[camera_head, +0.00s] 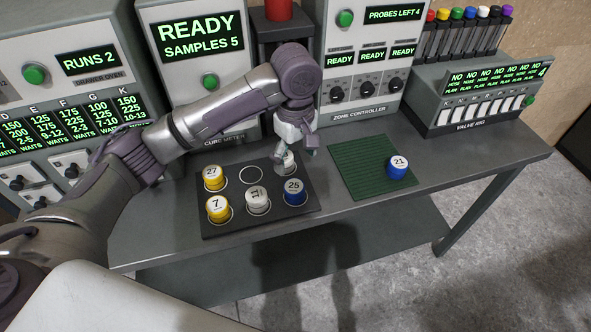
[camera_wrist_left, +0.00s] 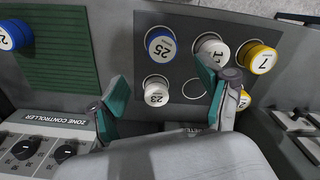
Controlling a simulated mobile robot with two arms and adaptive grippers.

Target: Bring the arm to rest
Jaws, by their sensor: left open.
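My left gripper (camera_head: 296,148) is over the back right of the dark sample tray (camera_head: 240,229). In the left wrist view its fingers (camera_wrist_left: 162,100) are spread apart. The white sample 23 (camera_wrist_left: 157,92) shows between them, seated in the tray; I cannot tell how far below the fingertips it is. In the head view that white sample (camera_head: 289,168) is partly hidden by the gripper. My arm reaches in from the left over the table. The right gripper is not in view.
The tray also holds yellow 27 (camera_head: 213,178), yellow 7 (camera_head: 218,209), white 11 (camera_head: 257,200) and blue 25 (camera_head: 294,192); its back middle place is empty. Blue 21 (camera_head: 397,168) stands on the green mat (camera_head: 362,175). The zone controller (camera_head: 360,95) and valve rig (camera_head: 478,110) stand behind.

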